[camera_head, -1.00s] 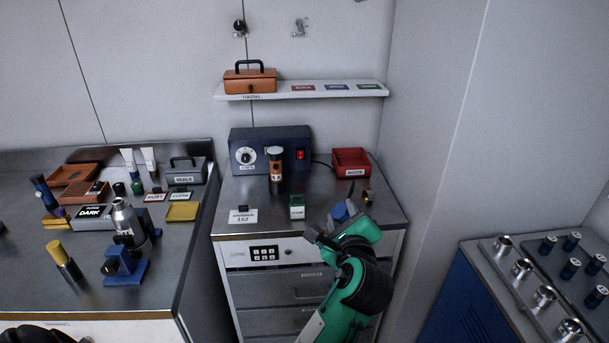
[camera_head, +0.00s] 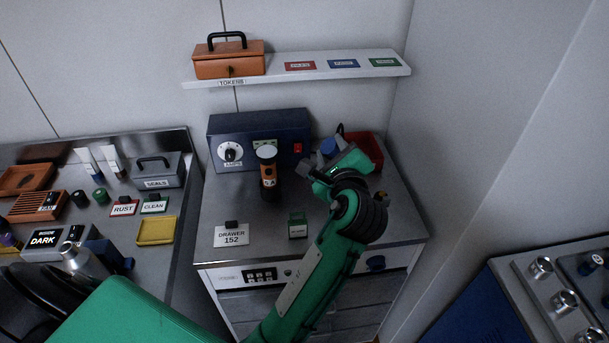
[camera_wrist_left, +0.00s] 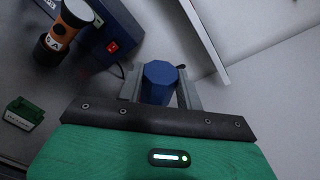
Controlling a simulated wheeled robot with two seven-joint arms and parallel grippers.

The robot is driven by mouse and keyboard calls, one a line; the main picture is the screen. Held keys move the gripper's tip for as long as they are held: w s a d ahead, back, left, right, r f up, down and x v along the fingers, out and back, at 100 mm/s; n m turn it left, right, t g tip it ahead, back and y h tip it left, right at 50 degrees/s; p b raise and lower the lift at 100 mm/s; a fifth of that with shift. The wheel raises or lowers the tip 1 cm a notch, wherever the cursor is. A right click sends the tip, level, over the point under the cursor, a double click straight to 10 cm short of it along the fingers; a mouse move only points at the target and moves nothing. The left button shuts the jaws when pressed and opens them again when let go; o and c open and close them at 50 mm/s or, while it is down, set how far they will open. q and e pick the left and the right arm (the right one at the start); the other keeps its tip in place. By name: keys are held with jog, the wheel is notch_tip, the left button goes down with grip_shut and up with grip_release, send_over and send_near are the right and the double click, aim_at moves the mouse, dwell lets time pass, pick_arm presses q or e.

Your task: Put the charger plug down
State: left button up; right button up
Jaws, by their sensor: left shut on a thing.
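My left gripper (camera_head: 322,158) is shut on a blue faceted piece (camera_head: 328,147), which I take to be the charger plug. In the left wrist view the plug (camera_wrist_left: 160,82) sits between the two grey fingers, its flat face toward the camera. The gripper is over the back right of the steel counter (camera_head: 225,205), between the dark blue unit (camera_head: 258,137) and the red bin (camera_head: 375,147). I cannot tell whether the plug touches the counter. My right gripper is not in view.
An orange-and-black 5A cylinder (camera_head: 268,180) stands left of the gripper. A small green block (camera_head: 297,225) and a DRAWER 152 card (camera_head: 231,235) are nearer the front. A shelf (camera_head: 300,68) hangs above. Clear counter lies between the cylinder and my arm.

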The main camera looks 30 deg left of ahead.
pick_arm(q)
notch_tip(320, 180, down, 19)
jog(key=shift+f+p, duration=0.2)
jog(key=shift+p, duration=0.3)
jog(key=shift+f, duration=0.2)
jog(key=shift+f, duration=0.15)
jog(key=o, duration=1.1)
